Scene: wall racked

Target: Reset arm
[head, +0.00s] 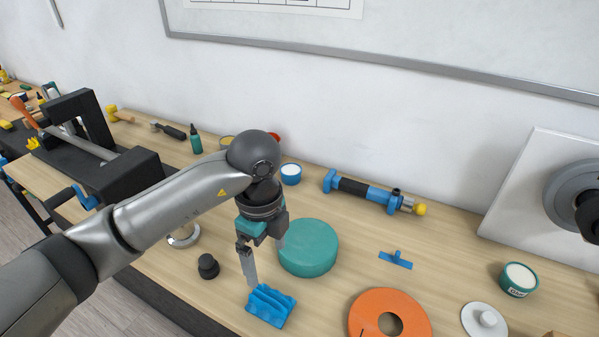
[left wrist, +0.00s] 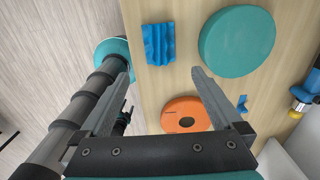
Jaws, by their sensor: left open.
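My left arm reaches in from the left over the bench, bent at a dark round joint. My left gripper (head: 264,265) points down above the bench, open, with nothing between its fingers. Its fingers also show spread apart in the left wrist view (left wrist: 162,76). A teal round disc (head: 308,248) lies just right of the gripper, partly behind a finger.
An orange ring (head: 390,315), a blue T-shaped piece (head: 396,260), a white lidded disc (head: 484,320) and a teal tin (head: 518,280) lie to the right. A blue-and-black tool (head: 365,191) lies near the wall. A black knob (head: 208,266) stands left of the gripper. A black clamp frame (head: 125,172) stands far left.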

